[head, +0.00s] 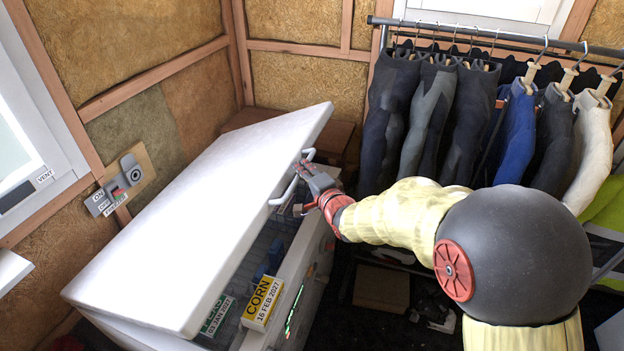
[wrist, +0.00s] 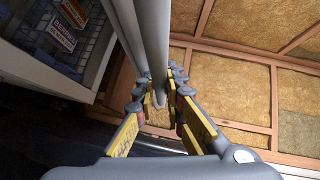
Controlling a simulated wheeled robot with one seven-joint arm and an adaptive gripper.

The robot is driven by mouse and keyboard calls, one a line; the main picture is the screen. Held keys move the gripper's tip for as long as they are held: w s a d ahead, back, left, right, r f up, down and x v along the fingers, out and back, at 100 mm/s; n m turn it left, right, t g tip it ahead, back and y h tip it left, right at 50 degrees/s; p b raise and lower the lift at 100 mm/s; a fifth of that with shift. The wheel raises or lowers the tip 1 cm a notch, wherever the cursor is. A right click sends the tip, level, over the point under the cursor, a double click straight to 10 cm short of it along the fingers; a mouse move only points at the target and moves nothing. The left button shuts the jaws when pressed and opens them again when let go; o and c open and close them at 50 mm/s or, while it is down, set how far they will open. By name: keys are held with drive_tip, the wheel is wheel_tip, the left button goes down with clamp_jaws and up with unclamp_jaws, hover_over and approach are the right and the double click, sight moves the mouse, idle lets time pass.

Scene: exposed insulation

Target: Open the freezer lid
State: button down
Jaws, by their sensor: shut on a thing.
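The white freezer lid (head: 215,215) is tilted partly open in the head view, raised on its right side. Its pale handle (head: 283,193) is on the raised edge. My gripper (head: 310,180) is at the handle. In the wrist view, the grey handle bar (wrist: 152,50) runs down between the fingers of my gripper (wrist: 160,100), and the fingers are shut on it. The open freezer body (head: 308,262) shows below the lid, with boxes inside, one a yellow-labelled CORN box (head: 262,302). Part of the handle is hidden by my gripper.
A rack of hanging wetsuits (head: 440,110) stands at the back right. A switch panel (head: 120,186) is on the left wall beside a window (head: 22,150). A cardboard box (head: 381,290) lies on the dark floor right of the freezer.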

drive_tip(key=w+a+r+p, duration=0.4)
drive_tip(key=a+r+p, duration=0.5)
drive_tip(key=a+r, duration=0.1)
drive_tip(key=w+a+r+p, duration=0.4)
drive_tip(key=a+r+p, duration=0.5)
drive_tip(key=r, duration=0.4)
drive_tip(key=w+a+r+p, duration=0.4)
drive_tip(key=a+r+p, duration=0.6)
drive_tip(key=a+r, duration=0.2)
drive_tip(key=shift+w, duration=0.35)
drive_tip(key=shift+a, duration=0.1)
drive_tip(key=c, duration=2.1)
unclamp_jaws()
drive_tip(key=shift+w+a+f, duration=0.1)
drive_tip(key=shift+w+a, duration=0.05)
drive_tip(key=shift+a, duration=0.05)
drive_tip(key=shift+c, duration=0.2)
drive_tip(key=shift+o, duration=1.1)
drive_tip(key=shift+f, duration=0.15)
drive_tip(key=shift+d+f, duration=0.1)
drive_tip(key=shift+f, duration=0.25)
